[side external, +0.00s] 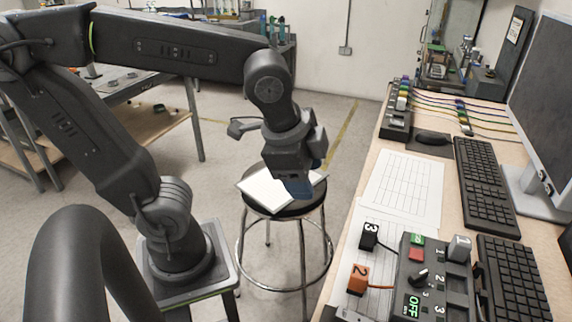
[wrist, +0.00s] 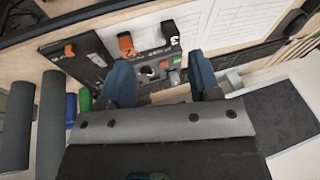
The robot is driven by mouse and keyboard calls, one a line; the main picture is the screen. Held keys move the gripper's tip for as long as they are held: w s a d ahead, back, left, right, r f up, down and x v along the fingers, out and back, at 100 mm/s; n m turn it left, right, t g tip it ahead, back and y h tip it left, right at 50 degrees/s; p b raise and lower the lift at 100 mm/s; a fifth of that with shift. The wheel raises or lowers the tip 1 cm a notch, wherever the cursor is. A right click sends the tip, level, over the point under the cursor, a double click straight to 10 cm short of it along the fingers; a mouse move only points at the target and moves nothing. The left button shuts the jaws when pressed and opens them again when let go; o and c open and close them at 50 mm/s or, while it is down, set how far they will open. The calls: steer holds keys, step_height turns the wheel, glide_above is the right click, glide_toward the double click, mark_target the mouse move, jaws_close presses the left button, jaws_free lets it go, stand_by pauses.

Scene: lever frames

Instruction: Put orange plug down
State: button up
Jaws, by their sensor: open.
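The orange plug (side external: 357,278), marked 2, rests on the desk beside the control box (side external: 412,262) in the side view. It also shows in the wrist view (wrist: 126,44), beyond the fingers. The black plug (side external: 369,236), marked 3, stands behind it on the desk. A grey plug (side external: 459,247), marked 1, sits at the box's right side. The box has a green OFF display, a black knob and a red button. My gripper (side external: 302,186) hangs above the stool, left of the desk and apart from the plugs. Its blue fingers (wrist: 163,82) are spread and empty in the wrist view.
The stool (side external: 284,210) carries white papers (side external: 264,190) below my gripper. Paper sheets (side external: 402,186), keyboards (side external: 485,184), a mouse (side external: 433,137) and a monitor (side external: 540,100) occupy the desk. Coloured cables (side external: 440,103) lie at its far end.

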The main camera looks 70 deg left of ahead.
steer(key=shift+s+a+f+n+t, duration=0.1)
steer(key=shift+s+a+n+t, duration=0.4)
steer(key=shift+n, duration=0.85)
steer(key=shift+s+a+r+n+t, duration=0.1)
steer(key=shift+s+a+n, duration=0.15)
steer(key=shift+a+n, duration=0.85)
steer(key=shift+s+a+f+n+t, duration=0.1)
steer(key=shift+s+a+n+t, duration=0.2)
steer(key=shift+n, duration=1.35)
